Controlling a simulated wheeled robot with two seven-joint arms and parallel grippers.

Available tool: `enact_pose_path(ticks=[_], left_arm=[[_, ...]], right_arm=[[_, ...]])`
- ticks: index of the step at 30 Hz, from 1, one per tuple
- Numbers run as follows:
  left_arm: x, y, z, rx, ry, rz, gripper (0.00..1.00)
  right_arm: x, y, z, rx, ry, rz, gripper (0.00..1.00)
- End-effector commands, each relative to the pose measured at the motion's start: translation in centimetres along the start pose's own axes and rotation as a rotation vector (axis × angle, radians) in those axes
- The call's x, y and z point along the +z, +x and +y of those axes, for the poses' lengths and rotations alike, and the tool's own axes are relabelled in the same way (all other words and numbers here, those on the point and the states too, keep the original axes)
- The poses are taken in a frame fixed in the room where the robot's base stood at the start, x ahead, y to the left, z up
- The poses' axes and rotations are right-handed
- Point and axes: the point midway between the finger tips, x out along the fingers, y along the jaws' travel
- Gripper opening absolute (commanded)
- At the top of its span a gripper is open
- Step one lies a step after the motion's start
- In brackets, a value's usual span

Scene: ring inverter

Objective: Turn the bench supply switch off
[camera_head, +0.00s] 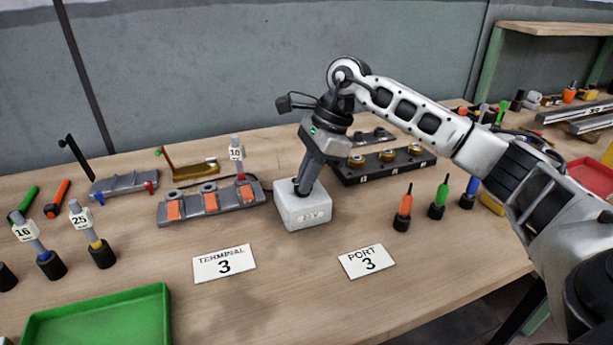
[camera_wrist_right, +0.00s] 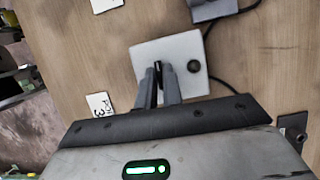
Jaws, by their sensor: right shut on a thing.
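My right gripper (camera_head: 301,189) points down onto the top of the box. In the wrist view its fingers (camera_wrist_right: 164,72) are shut on a small dark switch (camera_wrist_right: 158,66), mostly hidden between them. A round black knob or socket (camera_wrist_right: 194,66) sits beside the fingers on the box top. My left gripper is not in view.
A grey terminal block (camera_head: 212,203) with orange parts stands left of the box, a dark port block (camera_head: 390,165) behind right. Cards (camera_head: 224,263) and (camera_head: 366,261) lie in front. Upright screwdrivers (camera_head: 404,210) stand right; a green tray (camera_head: 100,318) is front left.

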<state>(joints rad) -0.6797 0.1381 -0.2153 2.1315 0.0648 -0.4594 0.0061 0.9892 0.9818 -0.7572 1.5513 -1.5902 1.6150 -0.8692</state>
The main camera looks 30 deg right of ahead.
Motion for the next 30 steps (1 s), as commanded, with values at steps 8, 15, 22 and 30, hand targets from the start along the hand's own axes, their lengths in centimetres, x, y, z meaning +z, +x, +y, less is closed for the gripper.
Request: enact_pose_path(ticks=[8, 15, 22, 30], left_arm=[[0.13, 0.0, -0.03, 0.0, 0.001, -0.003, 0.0], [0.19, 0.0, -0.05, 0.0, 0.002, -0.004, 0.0], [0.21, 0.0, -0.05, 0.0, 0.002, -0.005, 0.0], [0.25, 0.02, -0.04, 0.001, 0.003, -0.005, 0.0]], right_arm=[[0.03, -0.18, -0.12, 0.009, -0.035, -0.001, 0.0], [0.03, -0.18, -0.12, 0.01, -0.037, 0.0, 0.0], [0.02, -0.16, -0.1, 0.01, -0.036, 0.0, 0.3], [0.0, -0.23, -0.08, 0.012, -0.035, 0.0, 0.3]])
